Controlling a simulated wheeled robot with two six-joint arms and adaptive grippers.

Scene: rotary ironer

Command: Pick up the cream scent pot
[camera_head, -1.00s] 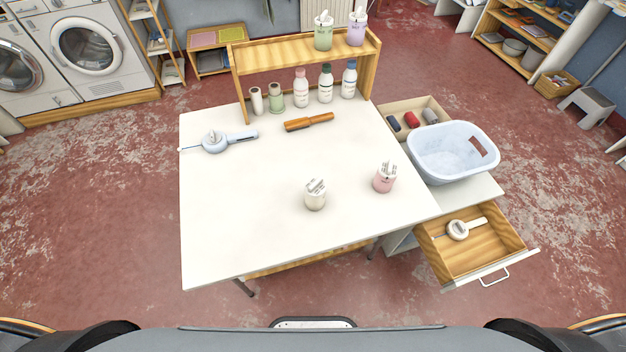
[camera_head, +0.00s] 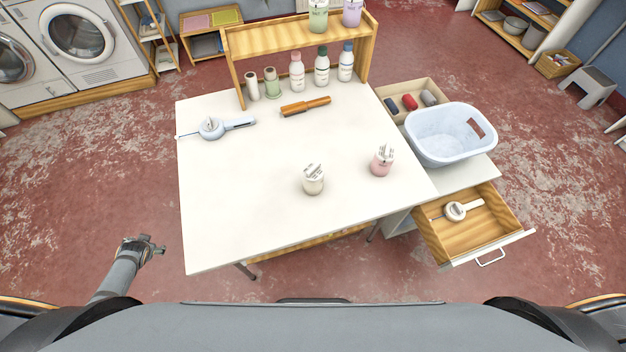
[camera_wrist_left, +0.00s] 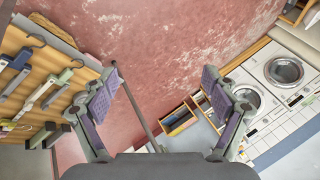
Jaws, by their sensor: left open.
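The cream scent pot (camera_head: 313,180) stands upright on the white table (camera_head: 240,210), right of its middle, with pale sticks or tabs at its top. A pink scent pot (camera_head: 382,160) stands to its right. My left gripper (camera_head: 152,246) is at the lower left in the head view, off the table's left edge and well apart from the pot. In the left wrist view my left gripper (camera_wrist_left: 160,95) has its two fingers spread wide with nothing between them. The cream pot does not show in that view. My right gripper is not in view.
A blue-grey tool (camera_head: 212,128) and an orange-handled tool (camera_head: 305,106) lie on the table. A basin (camera_head: 450,135) and an open drawer (camera_head: 470,228) are right. The front left tabletop is clear.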

